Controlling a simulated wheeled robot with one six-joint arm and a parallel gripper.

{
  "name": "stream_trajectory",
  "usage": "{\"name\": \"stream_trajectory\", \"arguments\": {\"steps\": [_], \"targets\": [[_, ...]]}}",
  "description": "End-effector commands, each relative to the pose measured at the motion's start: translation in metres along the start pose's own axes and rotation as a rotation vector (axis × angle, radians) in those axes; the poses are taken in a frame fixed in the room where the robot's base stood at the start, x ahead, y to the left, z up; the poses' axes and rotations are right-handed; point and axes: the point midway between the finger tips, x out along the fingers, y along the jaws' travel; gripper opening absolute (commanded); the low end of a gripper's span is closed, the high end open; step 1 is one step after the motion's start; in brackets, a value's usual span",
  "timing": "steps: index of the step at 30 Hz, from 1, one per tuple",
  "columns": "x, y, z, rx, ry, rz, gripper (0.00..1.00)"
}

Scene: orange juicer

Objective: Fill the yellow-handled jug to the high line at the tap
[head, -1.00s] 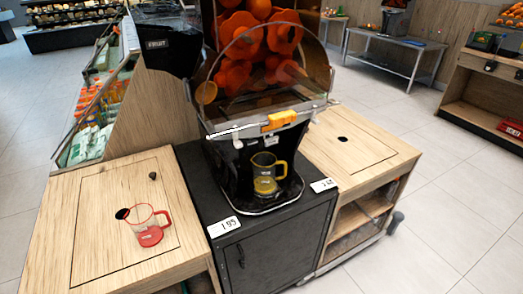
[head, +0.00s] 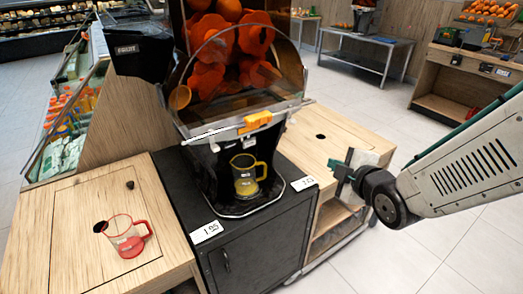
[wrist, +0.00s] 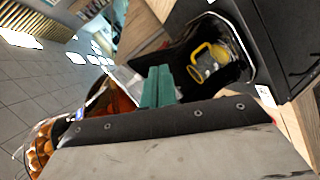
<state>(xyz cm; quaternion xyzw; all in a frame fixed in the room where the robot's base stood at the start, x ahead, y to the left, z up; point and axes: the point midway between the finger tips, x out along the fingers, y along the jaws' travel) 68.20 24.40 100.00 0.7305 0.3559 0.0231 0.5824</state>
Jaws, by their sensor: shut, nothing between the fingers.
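The yellow-handled jug (head: 247,177) stands upright on the juicer's base under the tap area, its handle to the right. It also shows in the wrist view (wrist: 203,64). Its lower part looks yellow, but I cannot tell the juice level or see the high line. The juicer (head: 230,95) holds oranges behind a clear curved cover, with an orange tap piece (head: 257,120) at its front. My gripper (head: 345,174) is at the right, apart from the jug and juicer. In the wrist view its green fingers (wrist: 157,86) are together and empty.
A red-handled jug (head: 127,236) stands on the left wooden counter (head: 60,255), by a dark hole. Price cards (head: 206,232) lie on the black cabinet (head: 260,235). The right wooden counter (head: 345,130) is mostly bare. Open floor lies to the right.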

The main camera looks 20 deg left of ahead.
Motion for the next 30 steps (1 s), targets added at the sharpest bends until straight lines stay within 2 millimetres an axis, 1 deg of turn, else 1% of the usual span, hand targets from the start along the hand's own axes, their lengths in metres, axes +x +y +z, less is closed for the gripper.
{"name": "stream_trajectory", "arguments": {"steps": [1,4,6,10,14,24,27,30], "targets": [[0.013,-0.016,-0.020,-0.079,0.070,0.031,0.00],[0.025,-0.034,-0.055,-0.220,0.192,0.134,0.00],[0.028,-0.044,-0.074,-0.292,0.255,0.198,0.00],[0.028,-0.057,-0.096,-0.373,0.326,0.287,0.00],[0.026,-0.061,-0.104,-0.403,0.353,0.328,0.00],[0.026,-0.060,-0.105,-0.405,0.354,0.333,0.00],[0.029,-0.059,-0.106,-0.404,0.352,0.334,0.00],[0.037,-0.057,-0.111,-0.404,0.349,0.336,0.00]]}}
